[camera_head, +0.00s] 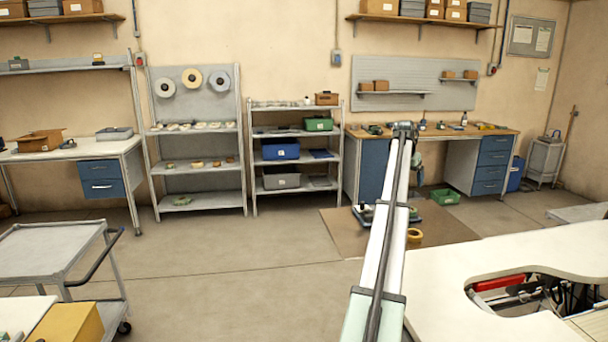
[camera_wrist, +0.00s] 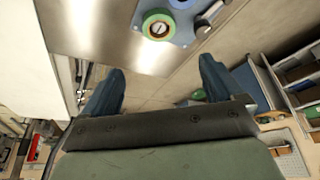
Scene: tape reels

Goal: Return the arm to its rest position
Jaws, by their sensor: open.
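My arm (camera_head: 383,235) reaches forward and up from the bottom middle of the head view. My gripper (camera_wrist: 163,75) shows in the wrist view with its two dark blue fingers spread apart and nothing between them. Beyond the fingertips, near the top edge, a green-rimmed tape reel (camera_wrist: 158,25) sits on a blue-grey device (camera_wrist: 185,28). The gripper is apart from the reel. In the head view the gripper is not clearly made out behind the arm.
A pale worktop (camera_head: 460,275) with a cutout lies right of the arm. A grey cart (camera_head: 50,245) stands at left. The middle floor is clear.

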